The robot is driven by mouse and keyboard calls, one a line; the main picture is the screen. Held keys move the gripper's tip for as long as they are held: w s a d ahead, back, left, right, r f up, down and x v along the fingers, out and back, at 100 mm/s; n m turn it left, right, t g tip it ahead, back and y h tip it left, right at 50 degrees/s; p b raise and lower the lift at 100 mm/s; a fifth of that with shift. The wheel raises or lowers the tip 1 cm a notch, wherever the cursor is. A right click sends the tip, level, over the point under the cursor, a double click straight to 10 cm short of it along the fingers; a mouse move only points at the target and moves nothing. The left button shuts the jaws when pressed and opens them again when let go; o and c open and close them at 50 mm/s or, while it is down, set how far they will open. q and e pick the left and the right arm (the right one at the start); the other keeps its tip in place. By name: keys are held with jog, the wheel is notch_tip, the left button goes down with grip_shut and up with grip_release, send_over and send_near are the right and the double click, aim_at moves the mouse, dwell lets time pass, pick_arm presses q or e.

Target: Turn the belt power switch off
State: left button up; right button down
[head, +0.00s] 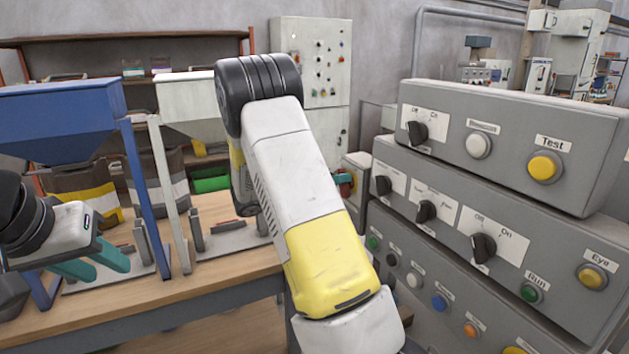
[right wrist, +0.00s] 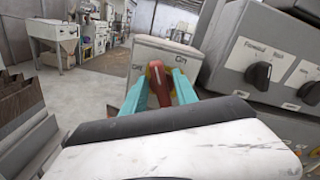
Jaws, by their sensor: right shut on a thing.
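The switch box I take for the belt power switch (right wrist: 186,52) is a grey box with a red rotary handle (right wrist: 159,84) on a yellow base. Its face reads "On" at the right and seemingly "Off" at the left; the small plate on top is illegible. The handle stands roughly upright, leaning slightly left at its top. My right gripper (right wrist: 160,92) has its teal fingers closed on either side of the handle. In the head view the box (head: 357,166) is partly hidden behind my right arm. My left gripper (head: 92,262) is open and empty, at the lower left.
A grey control panel (head: 510,210) with knobs and buttons stands close at the right. A wooden bench (head: 205,283) carries a blue hopper (head: 60,122) and a white hopper (head: 188,100). A grey cabinet (head: 311,60) stands behind. Open floor (right wrist: 95,88) shows left of the switch box.

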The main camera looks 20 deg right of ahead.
jog(key=n, duration=0.8)
jog(key=f+n, duration=0.1)
jog(key=n, duration=0.3)
jog(key=shift+w+f, duration=0.1)
jog(key=shift+w, duration=0.25)
jog(key=shift+n, duration=0.4)
jog(key=c, duration=1.3)
grip_release()
jog(key=a, duration=0.8)
jog(key=shift+s, duration=0.3)
